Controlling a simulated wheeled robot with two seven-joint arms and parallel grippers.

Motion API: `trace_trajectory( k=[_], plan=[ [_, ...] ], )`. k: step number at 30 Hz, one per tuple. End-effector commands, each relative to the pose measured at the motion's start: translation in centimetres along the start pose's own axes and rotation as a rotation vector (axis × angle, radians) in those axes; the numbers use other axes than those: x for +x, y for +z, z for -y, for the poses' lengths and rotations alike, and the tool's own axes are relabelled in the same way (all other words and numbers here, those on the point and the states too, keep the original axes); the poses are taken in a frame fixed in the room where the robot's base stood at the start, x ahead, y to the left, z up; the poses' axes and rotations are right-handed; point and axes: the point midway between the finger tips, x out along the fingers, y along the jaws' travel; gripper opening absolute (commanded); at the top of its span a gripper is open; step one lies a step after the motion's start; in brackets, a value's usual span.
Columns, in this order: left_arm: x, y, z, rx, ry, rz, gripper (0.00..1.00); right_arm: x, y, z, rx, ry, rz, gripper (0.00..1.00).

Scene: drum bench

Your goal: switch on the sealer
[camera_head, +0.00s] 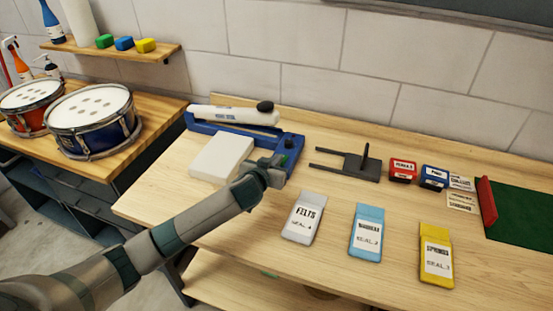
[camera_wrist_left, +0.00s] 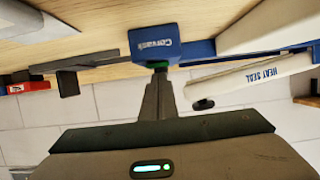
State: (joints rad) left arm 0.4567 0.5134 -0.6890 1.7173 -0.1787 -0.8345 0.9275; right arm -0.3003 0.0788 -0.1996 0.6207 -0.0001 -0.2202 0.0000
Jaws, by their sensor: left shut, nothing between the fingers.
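The sealer is a blue base (camera_head: 235,130) with a white arm (camera_head: 232,115) that has a black knob at its right end. The arm is raised above the base. In the left wrist view, upside down, its white arm (camera_wrist_left: 250,80) reads "HEAT SEAL" and its blue end block (camera_wrist_left: 160,43) faces me. My left gripper (camera_head: 276,166) is shut and empty, at the front of that end block. In the left wrist view its fingertips (camera_wrist_left: 160,72) meet or nearly meet the block. A small green patch shows at the tips; I cannot tell whether it is a lit switch. My right gripper is not in view.
A white block (camera_head: 222,155) lies just left of my gripper. Pouches in white (camera_head: 304,218), blue (camera_head: 367,232) and yellow (camera_head: 436,254) lie along the front. A dark stand (camera_head: 355,164) and red (camera_head: 403,171) and blue (camera_head: 434,178) boxes are to the right.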

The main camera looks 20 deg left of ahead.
Motion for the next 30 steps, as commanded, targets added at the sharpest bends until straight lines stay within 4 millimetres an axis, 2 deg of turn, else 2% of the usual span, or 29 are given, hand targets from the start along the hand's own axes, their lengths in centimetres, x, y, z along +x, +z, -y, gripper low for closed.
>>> trace_trajectory(
  k=[14,23,25,30],
  plan=[
    [0.1,0.6,0.0,0.0,0.0,-0.001,0.0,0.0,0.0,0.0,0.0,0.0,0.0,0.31],
    [0.5,1.9,-0.2,-0.004,0.004,-0.054,0.0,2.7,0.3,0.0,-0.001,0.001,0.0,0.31],
    [0.2,1.1,-0.1,-0.001,0.002,-0.059,0.0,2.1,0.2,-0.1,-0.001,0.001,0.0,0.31],
    [0.2,1.2,-0.1,-0.001,0.002,-0.058,0.0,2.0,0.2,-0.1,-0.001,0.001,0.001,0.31]
  ],
)
